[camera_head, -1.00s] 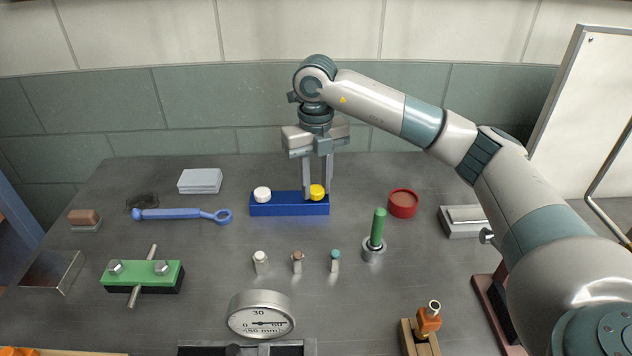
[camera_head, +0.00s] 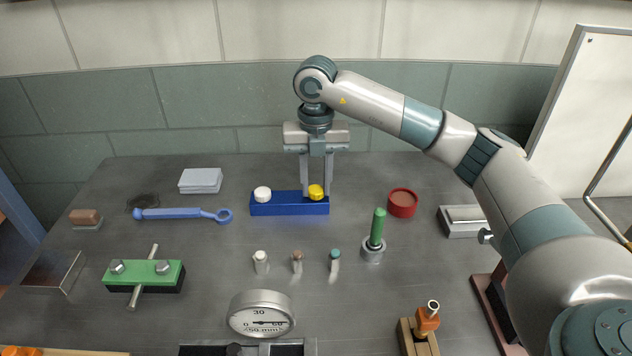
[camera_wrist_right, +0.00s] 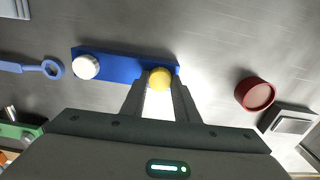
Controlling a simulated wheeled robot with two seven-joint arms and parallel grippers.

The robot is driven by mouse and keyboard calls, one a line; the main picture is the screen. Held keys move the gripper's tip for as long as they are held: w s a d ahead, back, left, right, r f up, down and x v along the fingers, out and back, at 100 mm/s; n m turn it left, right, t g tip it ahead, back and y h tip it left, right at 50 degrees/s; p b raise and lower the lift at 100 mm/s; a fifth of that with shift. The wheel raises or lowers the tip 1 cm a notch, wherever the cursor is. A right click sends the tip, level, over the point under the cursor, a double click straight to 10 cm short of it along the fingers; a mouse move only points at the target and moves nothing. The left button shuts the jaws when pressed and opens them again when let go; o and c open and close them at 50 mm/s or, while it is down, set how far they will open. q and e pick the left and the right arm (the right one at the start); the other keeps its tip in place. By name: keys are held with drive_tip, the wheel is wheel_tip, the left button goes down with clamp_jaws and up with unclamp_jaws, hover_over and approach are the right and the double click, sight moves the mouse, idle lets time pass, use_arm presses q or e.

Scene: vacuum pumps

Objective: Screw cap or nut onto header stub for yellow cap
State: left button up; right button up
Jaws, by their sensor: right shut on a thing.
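A yellow cap (camera_head: 316,192) sits at the right end of the blue block (camera_head: 289,209). My right gripper (camera_head: 317,190) points straight down over it and is shut on it, with one finger on each side. The right wrist view shows the yellow cap (camera_wrist_right: 159,79) between the fingertips, at the right end of the blue block (camera_wrist_right: 121,65). Any stub under the cap is hidden. A white cap (camera_head: 262,194) sits at the block's left end, clear of the fingers. My left gripper is not in view.
Small pegs with white (camera_head: 260,262), brown (camera_head: 297,261) and teal (camera_head: 335,260) tops stand in front of the block. A green rod (camera_head: 377,229) stands upright at the right, near a red round container (camera_head: 403,203). A blue wrench (camera_head: 182,215) lies at the left.

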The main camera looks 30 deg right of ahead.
drive_tip(key=shift+m+p, duration=0.4)
drive_tip(key=shift+m, duration=1.3)
drive_tip(key=shift+r+m+p, duration=0.1)
drive_tip(key=shift+m+p, duration=0.25)
drive_tip(key=shift+m, duration=1.45)
drive_tip(key=o, duration=1.2)
